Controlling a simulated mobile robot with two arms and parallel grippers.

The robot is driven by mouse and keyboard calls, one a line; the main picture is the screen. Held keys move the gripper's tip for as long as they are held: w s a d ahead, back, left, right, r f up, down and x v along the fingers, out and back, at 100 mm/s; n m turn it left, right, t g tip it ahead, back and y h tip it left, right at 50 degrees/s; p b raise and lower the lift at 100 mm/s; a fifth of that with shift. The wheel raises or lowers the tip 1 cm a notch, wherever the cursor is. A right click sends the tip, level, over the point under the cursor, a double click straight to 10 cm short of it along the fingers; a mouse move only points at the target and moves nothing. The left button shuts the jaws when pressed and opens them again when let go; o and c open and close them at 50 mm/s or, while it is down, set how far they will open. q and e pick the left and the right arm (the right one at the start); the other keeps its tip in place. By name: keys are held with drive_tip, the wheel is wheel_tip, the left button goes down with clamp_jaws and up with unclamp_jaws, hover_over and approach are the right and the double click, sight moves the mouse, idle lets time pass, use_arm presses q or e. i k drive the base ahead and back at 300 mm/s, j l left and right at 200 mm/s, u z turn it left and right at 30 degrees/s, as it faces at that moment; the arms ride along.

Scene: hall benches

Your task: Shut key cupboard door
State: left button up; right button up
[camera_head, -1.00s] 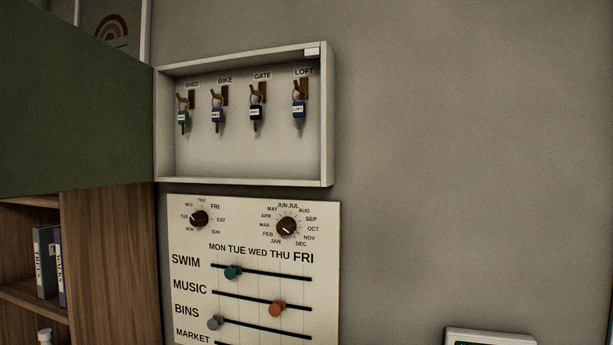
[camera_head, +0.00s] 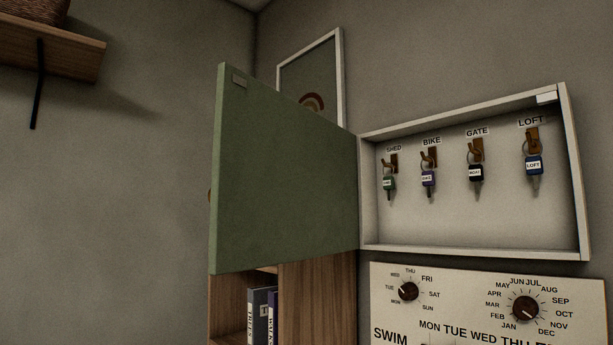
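The key cupboard (camera_head: 479,252) is a shallow white box on the wall at the right. Its green door (camera_head: 285,180) stands wide open, swung out to the left from the box's left edge. Keys hang under SHED (camera_head: 389,182), BIKE (camera_head: 429,178), GATE (camera_head: 476,172) and LOFT (camera_head: 534,165). Neither gripper is in view.
A planner board (camera_head: 465,304) with dials is below the cupboard. A wooden bookcase (camera_head: 318,295) with binders (camera_head: 262,314) stands under the door. A framed rainbow picture (camera_head: 340,80) hangs behind the door. A bracketed shelf (camera_head: 60,48) is at upper left. The left wall is otherwise bare.

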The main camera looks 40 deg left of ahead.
sight(284, 190)
drive_tip(key=j+z, duration=0.2)
drive_tip(key=j, duration=2.3)
drive_tip(key=k+l, duration=0.2)
drive_tip(key=k, duration=0.2)
drive_tip(key=k+l, duration=0.15)
drive_tip(key=k, duration=0.25)
drive_tip(key=k+l, duration=0.2)
drive_tip(key=k, duration=0.2)
drive_tip(key=i+j, duration=0.35)
drive_tip(key=j, duration=0.1)
